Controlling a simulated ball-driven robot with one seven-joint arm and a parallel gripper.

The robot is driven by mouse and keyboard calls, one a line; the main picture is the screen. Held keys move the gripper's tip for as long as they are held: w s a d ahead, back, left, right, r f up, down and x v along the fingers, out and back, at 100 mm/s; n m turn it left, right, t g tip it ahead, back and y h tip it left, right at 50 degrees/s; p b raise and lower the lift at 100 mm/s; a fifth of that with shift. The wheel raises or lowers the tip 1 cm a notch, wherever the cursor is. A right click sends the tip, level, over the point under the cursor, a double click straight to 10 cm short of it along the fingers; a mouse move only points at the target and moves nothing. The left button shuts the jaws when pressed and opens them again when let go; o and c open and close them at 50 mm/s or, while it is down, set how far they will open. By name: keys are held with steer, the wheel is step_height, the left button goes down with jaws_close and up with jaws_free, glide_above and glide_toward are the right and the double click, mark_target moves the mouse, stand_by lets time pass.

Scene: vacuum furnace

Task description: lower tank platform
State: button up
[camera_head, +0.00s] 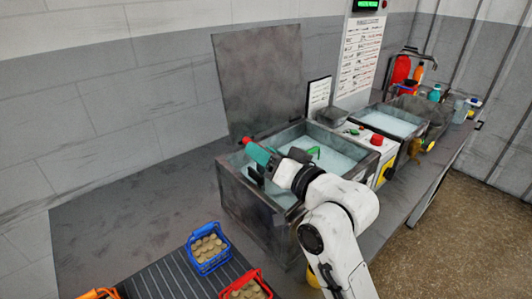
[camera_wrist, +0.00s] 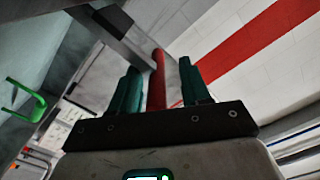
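The near tank (camera_head: 250,200) is an open metal box of pale blue liquid with its lid (camera_head: 260,80) raised. A red-ended handle (camera_head: 246,140) shows at the tank's left rim. In the wrist view the red handle (camera_wrist: 158,80) stands between the teal fingers of my gripper (camera_wrist: 160,88), with gaps on both sides. In the head view my gripper (camera_head: 258,153) is over the tank's left rim, close to the handle. A green handle (camera_head: 314,152) shows in the tank; a green hook also shows in the wrist view (camera_wrist: 25,100). The platform itself is hidden.
A blue basket (camera_head: 208,262) and a red basket (camera_head: 264,285) stand on a dark ribbed surface in front. A white control box (camera_head: 372,145) and a second tank (camera_head: 390,122) are to the right. The counter left of the tank is clear.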

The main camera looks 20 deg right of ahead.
steer(key=shift+s, duration=0.1)
steer(key=b+v, duration=0.2)
steer(key=v, duration=0.8)
steer(key=shift+s+d, duration=0.15)
steer(key=shift+s, duration=0.15)
steer(key=shift+r, duration=0.1)
